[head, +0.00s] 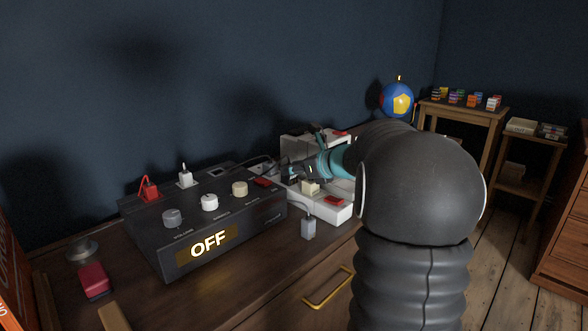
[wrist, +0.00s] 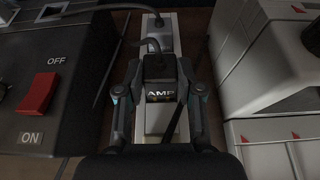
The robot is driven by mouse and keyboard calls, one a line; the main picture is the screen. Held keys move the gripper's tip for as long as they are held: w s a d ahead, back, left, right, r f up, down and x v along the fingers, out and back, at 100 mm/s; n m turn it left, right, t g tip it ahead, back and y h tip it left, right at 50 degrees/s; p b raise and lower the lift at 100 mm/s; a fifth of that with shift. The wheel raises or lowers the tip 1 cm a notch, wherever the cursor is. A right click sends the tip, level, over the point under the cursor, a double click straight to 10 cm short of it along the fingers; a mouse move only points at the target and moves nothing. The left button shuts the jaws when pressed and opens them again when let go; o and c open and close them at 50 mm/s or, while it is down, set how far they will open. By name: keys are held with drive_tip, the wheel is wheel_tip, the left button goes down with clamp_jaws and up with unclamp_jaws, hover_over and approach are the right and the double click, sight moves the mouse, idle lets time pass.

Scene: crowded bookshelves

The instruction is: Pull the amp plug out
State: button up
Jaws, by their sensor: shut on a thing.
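The amp plug (wrist: 160,91), a black block lettered AMP with a dark cord at its top, sits between the two fingers of my gripper (wrist: 160,78). The fingers press on its left and right sides. A pale power strip (wrist: 155,30) runs behind and below the plug. I cannot tell whether the plug's pins are still in the strip. In the head view, my gripper (head: 290,170) is behind the right end of the black amp box (head: 215,225), whose display reads OFF. My arm and the clutter hide the plug there.
The amp box's red switch (wrist: 38,93) stands close to the left of my gripper. White boxes (wrist: 262,65) with red marks stand close on the right. A grey plug-like block (head: 308,228) is at the cabinet's front edge. A globe (head: 396,99) stands farther back.

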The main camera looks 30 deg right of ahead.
drive_tip(key=shift+r+p, duration=0.3)
drive_tip(key=shift+r, duration=0.85)
